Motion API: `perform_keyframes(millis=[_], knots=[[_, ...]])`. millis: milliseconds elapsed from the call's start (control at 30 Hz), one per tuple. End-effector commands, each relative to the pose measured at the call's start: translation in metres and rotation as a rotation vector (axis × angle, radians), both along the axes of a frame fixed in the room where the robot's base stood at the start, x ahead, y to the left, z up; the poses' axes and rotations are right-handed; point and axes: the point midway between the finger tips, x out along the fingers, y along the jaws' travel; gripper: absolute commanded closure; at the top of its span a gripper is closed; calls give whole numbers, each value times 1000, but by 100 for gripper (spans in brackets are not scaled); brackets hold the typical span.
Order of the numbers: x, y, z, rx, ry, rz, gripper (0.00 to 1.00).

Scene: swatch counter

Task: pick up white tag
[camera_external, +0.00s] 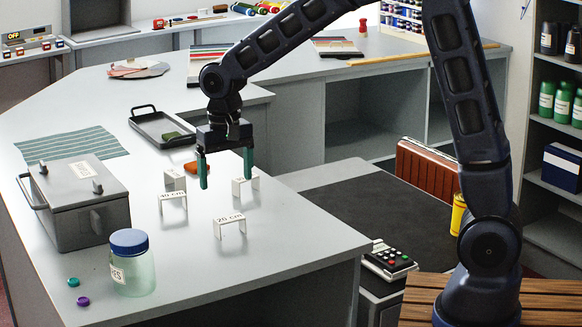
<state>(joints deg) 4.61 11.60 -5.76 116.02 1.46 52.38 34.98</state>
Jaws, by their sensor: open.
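Several white tags stand on the grey counter like small bent brackets. One marked "20 cm" (230,219) is nearest the front right. One marked "40 cm" (173,194) is to its left. Another white tag (173,176) stands behind that one, its label too small to read. A further white tag (245,180) stands at the right, just below my gripper's right finger in the picture. My gripper (226,170) points down with its two green fingers apart and nothing between them. It appears to hang above the counter among the tags; its exact height is hard to tell.
A grey lidded box (78,205) and a blue-lidded jar (131,265) stand at the left front. A dark tray (160,130) lies behind my gripper, with an orange-brown piece (191,167) near the left finger. The counter's front right is clear.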

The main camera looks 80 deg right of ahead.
Motion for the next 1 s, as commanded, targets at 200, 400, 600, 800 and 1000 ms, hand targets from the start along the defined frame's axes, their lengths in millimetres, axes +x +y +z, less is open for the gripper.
perform_keyframes(millis=[200, 400, 600, 800, 1000], knots=[[0, 0, -28, 0, 4, -2, 15], [0, 0, -51, 0, 3, -2, 15], [-1, 0, -62, 0, 3, -2, 15], [-3, 3, -89, 1, 4, -2, 15], [-2, 3, -106, 1, 2, -2, 15]])
